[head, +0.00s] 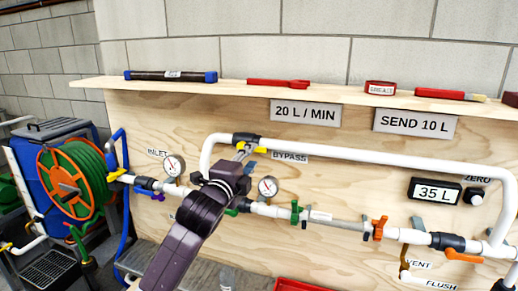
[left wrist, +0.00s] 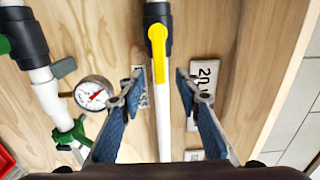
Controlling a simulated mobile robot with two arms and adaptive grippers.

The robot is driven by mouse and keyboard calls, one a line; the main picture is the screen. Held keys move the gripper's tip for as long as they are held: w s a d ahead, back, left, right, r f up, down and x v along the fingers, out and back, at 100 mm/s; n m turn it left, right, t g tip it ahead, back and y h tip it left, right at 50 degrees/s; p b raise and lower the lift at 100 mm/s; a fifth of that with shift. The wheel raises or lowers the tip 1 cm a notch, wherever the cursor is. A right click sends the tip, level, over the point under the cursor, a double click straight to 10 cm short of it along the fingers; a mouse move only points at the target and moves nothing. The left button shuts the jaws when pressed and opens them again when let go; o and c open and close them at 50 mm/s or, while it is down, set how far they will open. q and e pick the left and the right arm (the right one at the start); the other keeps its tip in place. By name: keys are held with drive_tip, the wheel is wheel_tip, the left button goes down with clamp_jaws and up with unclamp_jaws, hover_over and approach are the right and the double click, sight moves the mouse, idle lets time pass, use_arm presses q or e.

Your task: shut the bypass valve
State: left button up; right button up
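The bypass valve (head: 246,137) is a black body on the white bypass pipe, just left of the BYPASS label (head: 290,156). In the left wrist view, the valve body (left wrist: 157,14) is at the top, and its yellow handle (left wrist: 158,50) lies along the white pipe (left wrist: 164,135). In the head view, a bit of the yellow handle (head: 262,150) shows beside my gripper. My left gripper (head: 243,152) is in front of the valve. In the left wrist view, its blue-padded fingers (left wrist: 160,80) are open, one on each side of the pipe and the handle's end, apart from both. My right gripper is not seen.
Pressure gauges (head: 173,165) (head: 268,187) and the lower pipe, with a green valve (head: 295,213) and an orange valve (head: 379,228), are near my arm. A wooden shelf (head: 230,88) holding tools juts out above. A hose reel (head: 72,187) stands at the left.

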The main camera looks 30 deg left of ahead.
sight(257, 150)
use_arm(q)
drive_tip(key=shift+p+x, duration=0.95)
drive_tip(key=shift+x, duration=2.25)
drive_tip(key=shift+d, duration=0.1)
clamp_jaws()
